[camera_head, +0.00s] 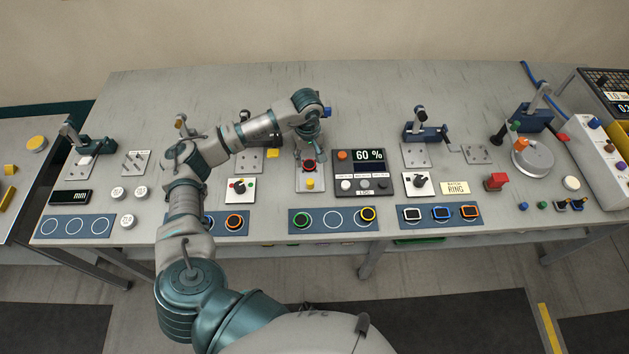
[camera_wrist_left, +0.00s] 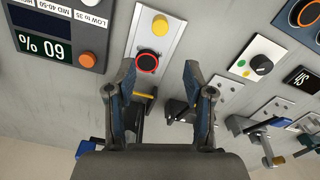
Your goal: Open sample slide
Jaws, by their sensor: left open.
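A light plate (camera_head: 310,180) in the middle of the bench carries a red-ringed black round seat and a yellow button (camera_head: 310,184); it looks like the sample slide station, though no label shows. In the left wrist view the red ring (camera_wrist_left: 147,62) lies just beyond the fingertips, with the yellow button (camera_wrist_left: 159,25) further off. My left gripper (camera_head: 319,138) is above the back of this plate, pointing down. In the left wrist view its two fingers (camera_wrist_left: 159,68) are spread and nothing is held between them. The gripper hides part of the station's back. My right gripper is not in view.
A display box reading 60 % (camera_head: 360,172) stands close to the right of the plate. A knob panel (camera_head: 239,190) is to the left. A blue mat with coloured rings (camera_head: 333,220) lies in front. A blue lever clamp (camera_head: 424,132) stands further right.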

